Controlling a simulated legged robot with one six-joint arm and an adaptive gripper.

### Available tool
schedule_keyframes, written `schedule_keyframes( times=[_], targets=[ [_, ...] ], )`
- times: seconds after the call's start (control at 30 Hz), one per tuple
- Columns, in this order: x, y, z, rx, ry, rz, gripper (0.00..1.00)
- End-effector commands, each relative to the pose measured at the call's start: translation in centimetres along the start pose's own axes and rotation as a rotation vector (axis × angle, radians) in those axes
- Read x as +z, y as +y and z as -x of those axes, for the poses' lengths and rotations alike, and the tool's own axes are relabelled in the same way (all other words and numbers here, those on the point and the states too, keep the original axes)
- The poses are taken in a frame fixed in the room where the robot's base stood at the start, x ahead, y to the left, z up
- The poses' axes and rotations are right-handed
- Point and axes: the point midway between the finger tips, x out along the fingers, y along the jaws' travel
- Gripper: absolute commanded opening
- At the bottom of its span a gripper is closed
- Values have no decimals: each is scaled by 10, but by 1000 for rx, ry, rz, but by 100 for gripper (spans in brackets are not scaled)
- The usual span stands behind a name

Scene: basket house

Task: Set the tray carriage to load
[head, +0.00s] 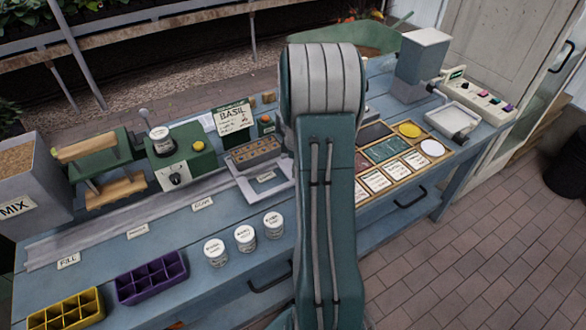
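The tray carriage (247,180) looks like the light grey piece at the right of the bench's long pale track (110,230). A brown tray with rows of cells (255,154) sits on it. A small label (266,177) lies at its front, too small to read. Further labels stand along the track's front: a "FILL" label (68,261) at the left end, then two (138,230) (202,204) that I cannot read surely. My arm rises through the middle and hides part of the bench just right of the carriage. My gripper is not in view.
A grey "MIX" bin (30,190), a green press-like frame (100,165) and a green box with a dial (183,160) stand behind the track. White pots (245,238), a purple tray (152,278) and a yellow tray (66,310) stand in front. A "BASIL" card (233,118) stands behind the carriage.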

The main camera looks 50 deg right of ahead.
Motion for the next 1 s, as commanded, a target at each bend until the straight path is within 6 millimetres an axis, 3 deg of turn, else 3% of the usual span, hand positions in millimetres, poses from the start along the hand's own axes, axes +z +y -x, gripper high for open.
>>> schedule_keyframes(
  times=[0.2, 0.23, 0.3, 0.77, 1.0],
  targets=[
    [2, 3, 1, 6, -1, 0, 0],
    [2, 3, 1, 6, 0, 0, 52],
    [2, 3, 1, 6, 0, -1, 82],
    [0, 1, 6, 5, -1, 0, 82],
    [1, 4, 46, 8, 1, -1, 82]
  ],
)
